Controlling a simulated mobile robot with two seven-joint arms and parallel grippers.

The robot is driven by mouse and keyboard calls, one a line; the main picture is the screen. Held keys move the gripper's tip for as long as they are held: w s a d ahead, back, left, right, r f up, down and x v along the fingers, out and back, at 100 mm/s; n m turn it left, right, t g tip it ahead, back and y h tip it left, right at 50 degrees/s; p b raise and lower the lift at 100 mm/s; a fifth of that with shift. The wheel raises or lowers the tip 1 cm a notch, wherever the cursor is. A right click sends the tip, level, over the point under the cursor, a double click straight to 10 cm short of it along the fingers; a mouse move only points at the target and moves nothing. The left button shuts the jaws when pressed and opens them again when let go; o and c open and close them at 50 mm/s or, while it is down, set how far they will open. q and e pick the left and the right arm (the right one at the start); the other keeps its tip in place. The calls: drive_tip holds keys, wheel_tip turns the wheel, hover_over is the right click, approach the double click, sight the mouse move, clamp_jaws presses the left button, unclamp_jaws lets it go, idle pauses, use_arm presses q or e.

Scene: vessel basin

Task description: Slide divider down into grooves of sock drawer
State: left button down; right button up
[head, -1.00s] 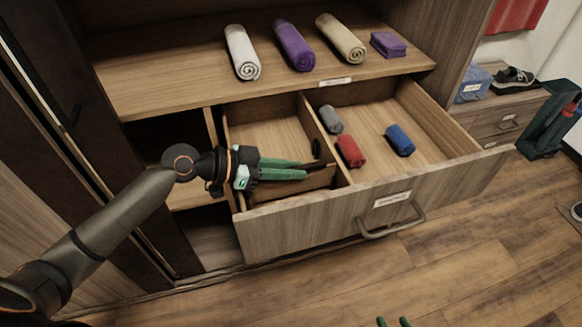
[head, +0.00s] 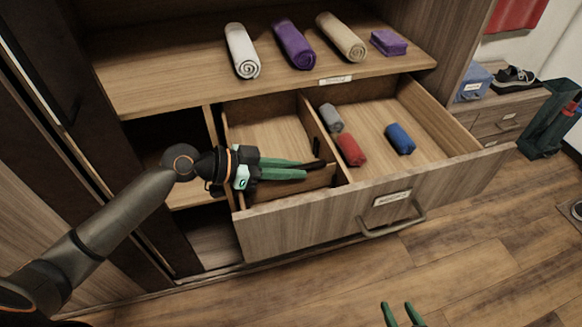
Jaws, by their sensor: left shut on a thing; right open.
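The sock drawer (head: 440,200) is pulled out, and a long partition (head: 325,152) splits it into a left and a right compartment. My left gripper (head: 306,168) reaches over the left compartment, shut on the divider (head: 300,187). The divider is a small wooden panel standing crosswise near the drawer's front, partly hidden by the green fingers. Its lower edge and the grooves are hidden, so I cannot tell how deep it sits. My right gripper (head: 402,308) is at the bottom edge of the view, open and empty, in front of the drawer.
The right compartment holds a grey roll (head: 331,118), a red roll (head: 351,150) and a blue roll (head: 400,139). White (head: 243,50), purple (head: 293,44) and beige (head: 341,37) rolls and a folded purple cloth (head: 389,42) lie on the shelf above. The floor in front is clear.

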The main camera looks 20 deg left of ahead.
drive_tip(key=shift+w+r, duration=0.1)
use_arm(q)
drive_tip(key=shift+f, duration=0.15)
use_arm(e)
drive_tip(key=shift+w+r+t, duration=0.25)
drive_tip(key=shift+r+t, duration=0.05)
drive_tip(key=shift+r, duration=0.15)
use_arm(q)
drive_tip(key=shift+f, duration=0.15)
use_arm(e)
drive_tip(key=shift+w+r, duration=0.35)
drive_tip(key=shift+r, duration=0.1)
use_arm(q)
drive_tip(key=shift+f+b, duration=0.2)
drive_tip(key=shift+b, duration=0.25)
use_arm(e)
drive_tip(key=shift+w+d+r+n+t, duration=0.15)
drive_tip(key=shift+w+r+t, duration=0.15)
drive_tip(key=shift+r+t, duration=0.15)
drive_tip(key=shift+w+a+r+n+t, duration=0.15)
drive_tip(key=shift+w+r+t, duration=0.2)
drive_tip(key=shift+r, duration=0.2)
drive_tip(key=shift+d+r, duration=0.1)
drive_tip(key=shift+w+r, duration=0.1)
use_arm(q)
drive_tip(key=shift+f, duration=0.1)
use_arm(e)
drive_tip(key=shift+w+r, duration=0.15)
drive_tip(key=shift+r, duration=0.1)
